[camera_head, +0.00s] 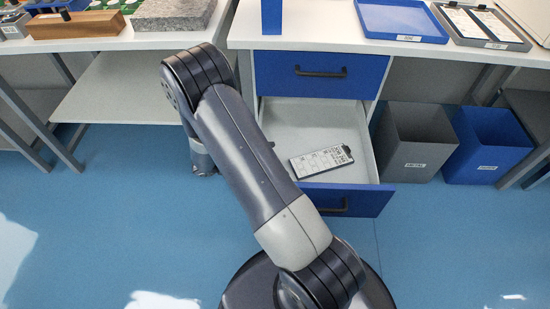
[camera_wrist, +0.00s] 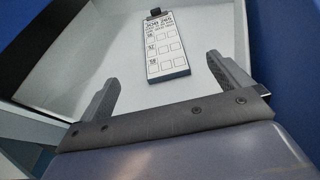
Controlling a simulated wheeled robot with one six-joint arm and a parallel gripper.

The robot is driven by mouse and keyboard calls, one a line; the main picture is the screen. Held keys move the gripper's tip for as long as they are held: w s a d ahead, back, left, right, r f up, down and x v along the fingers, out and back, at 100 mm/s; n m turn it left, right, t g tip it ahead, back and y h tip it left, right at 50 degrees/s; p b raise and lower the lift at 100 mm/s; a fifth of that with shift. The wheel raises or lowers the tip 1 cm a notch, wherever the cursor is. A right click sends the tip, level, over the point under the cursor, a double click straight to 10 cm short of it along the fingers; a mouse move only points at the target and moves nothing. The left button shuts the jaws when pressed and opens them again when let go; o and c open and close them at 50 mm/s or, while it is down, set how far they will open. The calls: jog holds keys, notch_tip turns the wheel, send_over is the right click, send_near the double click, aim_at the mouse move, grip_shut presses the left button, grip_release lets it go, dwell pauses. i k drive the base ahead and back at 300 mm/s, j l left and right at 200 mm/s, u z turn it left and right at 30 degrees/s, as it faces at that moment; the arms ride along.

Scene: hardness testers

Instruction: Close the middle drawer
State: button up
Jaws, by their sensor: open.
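The middle drawer (camera_head: 372,199), with a blue front and pale inside, is pulled well out below a shut blue top drawer (camera_head: 318,73). Its dark handle (camera_head: 325,207) is partly hidden by my arm. A card with printed boxes (camera_head: 322,161) lies inside it, and this card also shows in the wrist view (camera_wrist: 166,45). My gripper (camera_wrist: 162,72) is open, with nothing between its fingers. In the wrist view the fingers point towards the pale drawer inside; I cannot tell whether they touch it. In the head view my arm hides most of the gripper, left of the drawer.
A grey bin (camera_head: 413,140) and a blue bin (camera_head: 490,145) stand right of the drawer. A blue tray (camera_head: 400,20) and a grey case (camera_head: 484,25) lie on the worktop (camera_head: 335,28). The blue floor (camera_head: 90,215) at the left is clear.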

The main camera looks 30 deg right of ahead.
aim_at(297, 126)
jog(key=z, duration=0.75)
jog(key=l, duration=0.1)
